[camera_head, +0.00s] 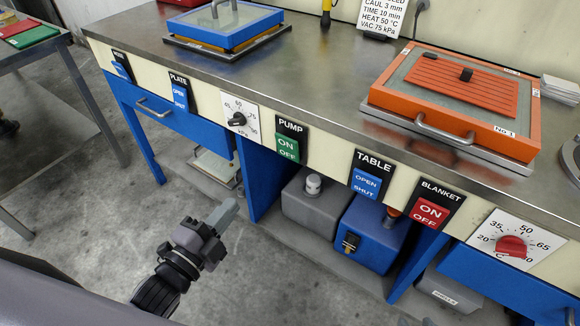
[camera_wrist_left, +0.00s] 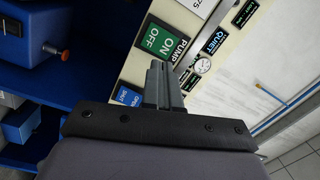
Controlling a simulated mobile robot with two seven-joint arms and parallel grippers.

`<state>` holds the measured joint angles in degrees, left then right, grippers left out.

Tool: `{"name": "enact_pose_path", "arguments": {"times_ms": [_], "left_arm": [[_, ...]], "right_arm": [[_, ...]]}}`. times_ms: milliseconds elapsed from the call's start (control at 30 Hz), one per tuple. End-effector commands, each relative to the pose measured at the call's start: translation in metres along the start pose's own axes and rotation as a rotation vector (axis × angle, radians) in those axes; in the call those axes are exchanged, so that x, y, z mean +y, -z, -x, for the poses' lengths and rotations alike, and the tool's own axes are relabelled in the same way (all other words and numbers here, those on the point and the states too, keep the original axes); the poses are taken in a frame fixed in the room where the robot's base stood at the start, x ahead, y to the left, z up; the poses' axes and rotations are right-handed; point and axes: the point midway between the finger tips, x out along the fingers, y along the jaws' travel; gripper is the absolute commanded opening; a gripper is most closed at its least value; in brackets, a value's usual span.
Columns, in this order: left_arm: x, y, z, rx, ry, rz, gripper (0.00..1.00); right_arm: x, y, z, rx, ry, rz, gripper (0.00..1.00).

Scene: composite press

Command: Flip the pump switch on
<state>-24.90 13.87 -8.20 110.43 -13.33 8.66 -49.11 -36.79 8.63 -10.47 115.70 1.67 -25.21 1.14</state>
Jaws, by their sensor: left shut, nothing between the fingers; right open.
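The pump switch (camera_head: 288,148) is a green rocker marked ON and OFF under a black PUMP label on the cream front panel. I cannot tell which way the rocker is tipped. It also shows in the left wrist view (camera_wrist_left: 160,39), just beyond the fingertips. My left gripper (camera_head: 229,212) is shut and empty, in front of the bench, below and left of the switch in the head view. In the left wrist view its fingers (camera_wrist_left: 158,74) point towards the panel between the PUMP switch and a blue OPEN/SHUT switch. No contact with the switch shows in the head view.
The blue TABLE switch (camera_head: 366,185) and red BLANKET switch (camera_head: 430,213) lie right of PUMP. The kPa dial (camera_head: 238,119) and blue PLATE switch (camera_head: 180,96) lie left. A drawer handle (camera_head: 153,107) juts out. The floor before the bench is clear.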

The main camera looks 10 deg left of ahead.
Motion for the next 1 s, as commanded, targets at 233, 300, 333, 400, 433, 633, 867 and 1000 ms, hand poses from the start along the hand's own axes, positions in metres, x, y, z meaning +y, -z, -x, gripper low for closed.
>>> {"name": "enact_pose_path", "arguments": {"times_ms": [233, 300, 333, 400, 433, 633, 867, 1000], "left_arm": [[-0.003, 0.003, -0.011, 0.087, 0.116, -0.279, 0.0], [-0.004, 0.004, -0.011, 0.095, 0.129, -0.307, 0.0], [-0.005, 0.004, -0.011, 0.097, 0.132, -0.315, 0.0], [-0.006, 0.004, -0.012, 0.099, 0.136, -0.323, 0.0], [-0.006, 0.004, -0.012, 0.099, 0.136, -0.324, 0.0], [-0.006, 0.005, -0.012, 0.098, 0.135, -0.321, 0.0], [-0.008, 0.006, -0.022, 0.099, 0.137, -0.32, 0.0], [-0.011, 0.008, -0.041, 0.1, 0.138, -0.32, 0.0]], "right_arm": [[0.001, -0.014, -0.016, 0.008, 0.004, 0.0, 0.43], [0.001, -0.014, -0.017, 0.009, 0.005, -0.001, 0.43], [0.001, -0.013, -0.017, 0.009, 0.005, -0.002, 0.43], [0.001, -0.013, -0.017, 0.008, 0.005, -0.002, 0.43], [0.001, -0.013, -0.017, 0.008, 0.005, -0.002, 0.43], [0.001, -0.012, -0.016, 0.009, 0.005, -0.004, 0.43], [0.0, -0.012, -0.017, 0.01, 0.005, -0.009, 0.43], [-0.001, -0.012, -0.017, 0.011, 0.005, -0.01, 0.43]]}}
